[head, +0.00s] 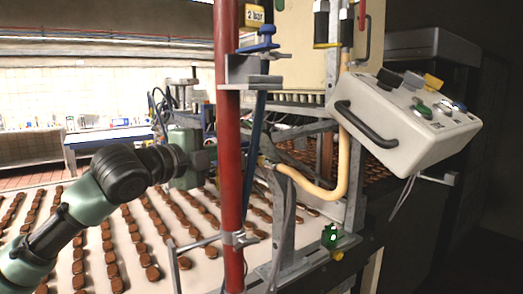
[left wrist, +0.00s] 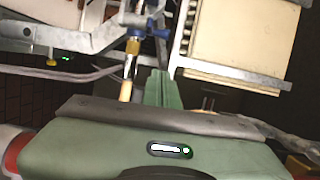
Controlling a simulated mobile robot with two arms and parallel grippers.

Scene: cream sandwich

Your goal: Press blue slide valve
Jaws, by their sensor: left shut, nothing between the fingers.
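A blue valve part (head: 260,46) sits on a grey bracket beside the red post, under a yellow "2 bar" label. In the left wrist view, a blue fitting (left wrist: 134,20) with a brass-coloured piece below it shows at the top centre; I cannot tell whether it is the same part. My left gripper's fingers (left wrist: 158,76) are shut and empty, below and slightly right of that fitting, with no clear contact. In the head view, my left arm reaches in from the left; its green gripper body (head: 184,158) is left of the red post, and the fingertips are not clearly visible. My right gripper is not in view.
The vertical red post (head: 229,150) stands close to my left gripper. A conveyor (head: 195,262) carries rows of brown biscuits. A light control box (head: 398,125) with a black handle is at the right. A yellow hose (head: 343,165) bends beside the frame.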

